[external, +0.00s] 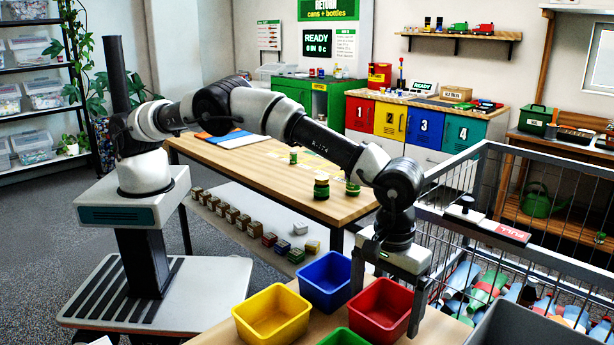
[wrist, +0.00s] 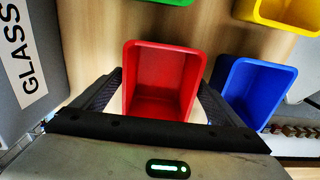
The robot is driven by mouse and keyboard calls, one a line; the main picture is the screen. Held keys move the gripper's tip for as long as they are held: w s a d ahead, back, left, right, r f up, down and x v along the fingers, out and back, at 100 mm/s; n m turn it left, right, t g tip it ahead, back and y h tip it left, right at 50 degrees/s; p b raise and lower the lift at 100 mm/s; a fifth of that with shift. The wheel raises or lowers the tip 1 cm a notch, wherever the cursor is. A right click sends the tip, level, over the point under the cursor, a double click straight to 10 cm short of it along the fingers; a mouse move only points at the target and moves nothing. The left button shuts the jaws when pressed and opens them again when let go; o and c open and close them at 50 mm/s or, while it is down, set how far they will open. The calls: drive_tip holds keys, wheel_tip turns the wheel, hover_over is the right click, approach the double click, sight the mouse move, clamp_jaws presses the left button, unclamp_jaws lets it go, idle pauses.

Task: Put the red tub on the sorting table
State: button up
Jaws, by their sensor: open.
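The red tub (external: 380,311) stands upright and empty on the wooden surface at the front. In the wrist view the red tub (wrist: 165,80) fills the middle. My gripper (external: 386,308) points down over it and is open. In the wrist view my gripper (wrist: 161,95) has one finger at each side of the tub; contact cannot be told. The long wooden table (external: 268,174) behind holds several dark green jars (external: 321,187) and some coloured mats; no label shows whether it is the sorting table.
A blue tub (external: 325,281) and a yellow tub (external: 271,314) stand close to the red one, with a green tub (external: 343,337) at the picture's bottom edge. A wire cage cart (external: 500,215) stands on the right. A grey bin marked GLASS (wrist: 28,70) is close by.

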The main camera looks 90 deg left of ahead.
wheel_tip(320, 180, up, 11)
idle(0.3)
drive_tip(key=shift+f, duration=0.1)
